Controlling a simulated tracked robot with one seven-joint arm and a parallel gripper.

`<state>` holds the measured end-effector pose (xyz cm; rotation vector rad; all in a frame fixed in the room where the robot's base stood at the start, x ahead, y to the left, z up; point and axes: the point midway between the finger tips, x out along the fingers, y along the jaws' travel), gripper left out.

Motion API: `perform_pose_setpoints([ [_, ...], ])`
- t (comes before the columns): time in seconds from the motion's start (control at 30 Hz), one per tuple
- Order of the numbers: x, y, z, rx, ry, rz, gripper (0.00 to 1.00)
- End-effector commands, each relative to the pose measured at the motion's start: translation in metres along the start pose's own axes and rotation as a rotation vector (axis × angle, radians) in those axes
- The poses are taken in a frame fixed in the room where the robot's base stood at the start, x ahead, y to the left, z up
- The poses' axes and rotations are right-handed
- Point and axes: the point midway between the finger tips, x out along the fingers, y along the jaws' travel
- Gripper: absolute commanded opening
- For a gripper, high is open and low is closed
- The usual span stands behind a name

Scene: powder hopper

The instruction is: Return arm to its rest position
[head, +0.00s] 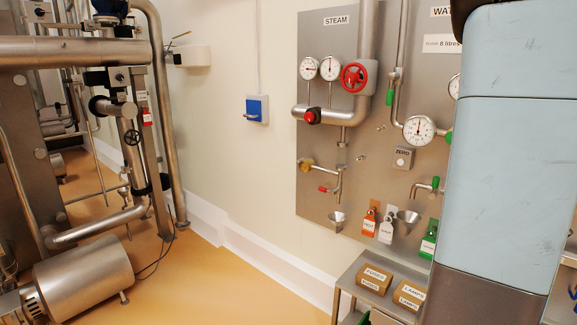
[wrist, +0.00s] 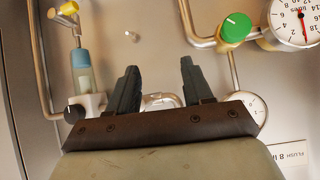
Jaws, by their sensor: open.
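My gripper (wrist: 158,92) shows in the wrist view with its two dark fingers apart and nothing between them. Behind the fingers is a metal panel with pipes, a green knob (wrist: 235,28) at the upper right and a yellow-and-blue fitting (wrist: 82,72) at the left. In the head view, a large pale blue link of my arm fills the right side and hides part of the panel. My gripper does not show in the head view.
The steam panel (head: 345,190) on the wall carries gauges, a red handwheel (head: 354,77) and hanging tags. A small metal shelf (head: 345,283) with labelled boxes (head: 374,279) stands below it. Pipework and a motor (head: 85,273) stand at the left. Bare floor (head: 215,290) lies between.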

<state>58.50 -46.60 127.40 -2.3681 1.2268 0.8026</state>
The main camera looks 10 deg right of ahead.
Motion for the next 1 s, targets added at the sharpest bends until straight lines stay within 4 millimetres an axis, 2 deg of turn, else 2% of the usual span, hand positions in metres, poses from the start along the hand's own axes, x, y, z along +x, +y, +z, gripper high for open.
perform_pose_setpoints([
  [0.03,0.008,-0.006,0.021,0.001,-0.053,-0.033,0.5],
  [0.17,0.014,-0.03,0.07,-0.017,-0.176,-0.127,0.5],
  [0.27,0.007,-0.049,0.104,-0.038,-0.257,-0.202,0.5],
  [0.37,-0.009,-0.068,0.135,-0.067,-0.325,-0.278,0.5],
  [0.57,-0.061,-0.099,0.186,-0.15,-0.421,-0.422,0.5],
  [0.7,-0.108,-0.113,0.217,-0.227,-0.459,-0.511,0.5],
  [1.0,-0.217,-0.121,0.285,-0.447,-0.464,-0.632,0.5],
])
